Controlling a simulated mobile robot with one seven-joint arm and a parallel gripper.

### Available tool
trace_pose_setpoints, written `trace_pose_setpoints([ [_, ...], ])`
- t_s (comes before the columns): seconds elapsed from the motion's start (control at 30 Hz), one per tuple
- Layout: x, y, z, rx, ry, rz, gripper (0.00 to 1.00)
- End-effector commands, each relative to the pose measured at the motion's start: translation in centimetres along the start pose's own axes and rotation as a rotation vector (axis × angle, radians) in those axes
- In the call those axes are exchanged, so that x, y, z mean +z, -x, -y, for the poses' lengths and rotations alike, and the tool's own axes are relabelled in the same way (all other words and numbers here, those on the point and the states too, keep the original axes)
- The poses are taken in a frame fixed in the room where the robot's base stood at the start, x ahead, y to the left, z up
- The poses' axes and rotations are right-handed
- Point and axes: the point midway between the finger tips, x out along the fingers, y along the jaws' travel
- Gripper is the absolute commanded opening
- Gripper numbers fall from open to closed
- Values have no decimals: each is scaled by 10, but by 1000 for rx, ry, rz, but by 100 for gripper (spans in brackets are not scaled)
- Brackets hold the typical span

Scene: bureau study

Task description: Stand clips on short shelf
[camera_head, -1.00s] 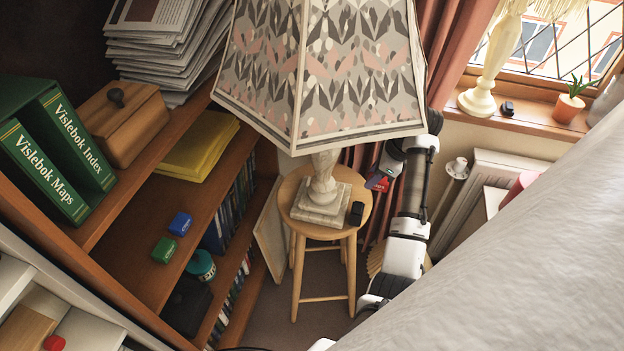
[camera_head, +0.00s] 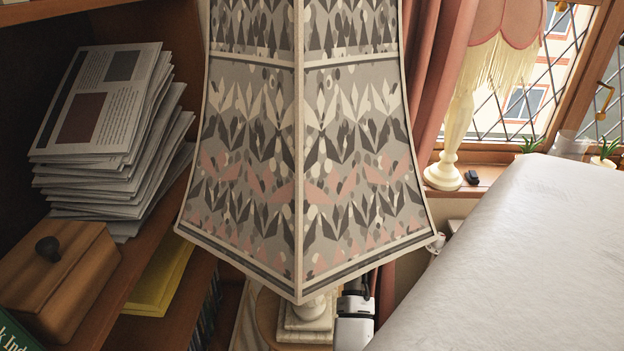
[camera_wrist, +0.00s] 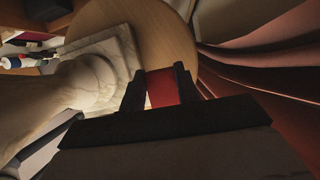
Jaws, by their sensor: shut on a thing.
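A red box of clips (camera_wrist: 162,90) is held between the two dark fingers of my gripper (camera_wrist: 160,84) in the wrist view. It is close beside the pale marble lamp base (camera_wrist: 125,48) and over or near the round wooden stool top (camera_wrist: 165,30). I cannot tell whether the box touches the stool. In the head view my gripper and the box are hidden behind the patterned lampshade (camera_head: 300,160). Of the bookcase (camera_head: 90,300), only an upper part shows in the head view, and the blue and green boxes are out of frame there.
A paper stack (camera_head: 105,130) and a wooden box (camera_head: 60,275) sit on the bookcase's upper shelf. A yellow folder (camera_head: 160,275) lies below. Pink curtains (camera_wrist: 275,95) hang close at the right of my gripper. A fringed lamp (camera_head: 455,130) stands on the windowsill.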

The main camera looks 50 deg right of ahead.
Motion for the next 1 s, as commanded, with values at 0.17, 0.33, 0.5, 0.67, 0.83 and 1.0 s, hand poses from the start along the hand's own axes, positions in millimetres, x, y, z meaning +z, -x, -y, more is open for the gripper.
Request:
trace_pose_setpoints([
  [0.17,-10,-25,0,-1,2,1,6],
  [0.33,-15,-38,0,0,0,0,6],
  [0.5,-24,-56,0,2,-1,-1,6],
  [0.67,-25,-60,0,-2,1,-1,6],
  [0.83,-25,-61,0,-1,1,-1,6],
  [1.0,-26,-62,0,-1,1,-1,41],
])
